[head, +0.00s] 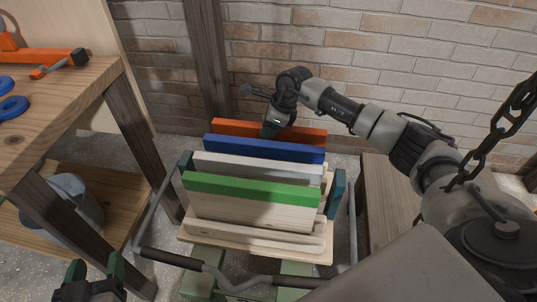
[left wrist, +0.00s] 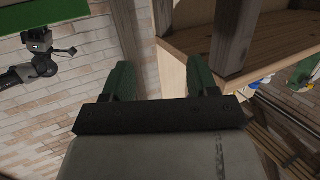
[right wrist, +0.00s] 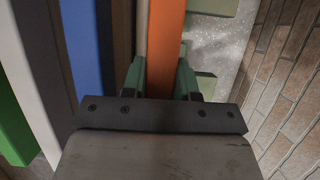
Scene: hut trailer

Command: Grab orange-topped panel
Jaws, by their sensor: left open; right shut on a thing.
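The orange-topped panel (head: 306,134) stands upright at the back of a rack on a cart, behind the blue-topped panel (head: 263,150). My right gripper (head: 269,130) reaches down from above and is shut on the top edge of the orange-topped panel. In the right wrist view the orange edge (right wrist: 166,50) runs between its two green fingers (right wrist: 161,80). The panel's lower part is hidden by the panels in front. My left gripper (head: 95,272) is open and empty at the lower left of the head view, away from the panels; its fingers (left wrist: 162,80) show in the left wrist view.
White-topped (head: 255,168) and green-topped (head: 250,189) panels stand in front of the blue one. The cart's metal handle (head: 225,277) is in front. A wooden workbench (head: 60,100) stands left, a wooden box (head: 390,190) right, a brick wall behind.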

